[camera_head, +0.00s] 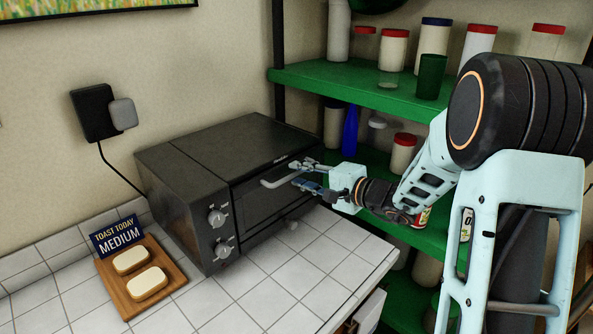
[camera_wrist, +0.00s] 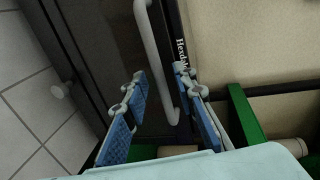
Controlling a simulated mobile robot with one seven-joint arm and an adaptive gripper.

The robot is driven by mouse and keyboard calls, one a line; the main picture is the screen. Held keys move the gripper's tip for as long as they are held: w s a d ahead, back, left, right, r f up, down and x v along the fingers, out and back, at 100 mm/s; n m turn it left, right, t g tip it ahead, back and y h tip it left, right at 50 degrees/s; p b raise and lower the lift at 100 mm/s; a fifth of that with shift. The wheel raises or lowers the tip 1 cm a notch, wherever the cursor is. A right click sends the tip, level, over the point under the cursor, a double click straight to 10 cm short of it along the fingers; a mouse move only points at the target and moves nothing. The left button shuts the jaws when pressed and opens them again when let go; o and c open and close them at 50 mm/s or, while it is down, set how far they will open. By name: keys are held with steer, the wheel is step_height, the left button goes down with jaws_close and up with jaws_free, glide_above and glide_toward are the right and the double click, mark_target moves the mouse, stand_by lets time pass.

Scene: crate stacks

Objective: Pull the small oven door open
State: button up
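The small oven (camera_head: 195,165) is dark and stands on the white tiled counter. Its door (camera_head: 262,225) looks shut, with a pale bar handle (camera_head: 272,183) along its upper part. My gripper (camera_head: 304,175) is at the right part of the handle. In the wrist view my gripper (camera_wrist: 164,92) has its two blue-padded fingers apart. The handle (camera_wrist: 151,38) runs down into the space between them, nearer the right finger. I cannot tell whether a finger touches it.
A wooden board (camera_head: 166,295) with two bread slices and a sign (camera_head: 117,236) lies left of the oven. Green shelves (camera_head: 345,85) with jars stand behind and right. The counter (camera_head: 290,275) before the oven is clear.

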steer(key=shift+x, duration=0.9)
steer(key=shift+c, duration=0.4)
jaws_close()
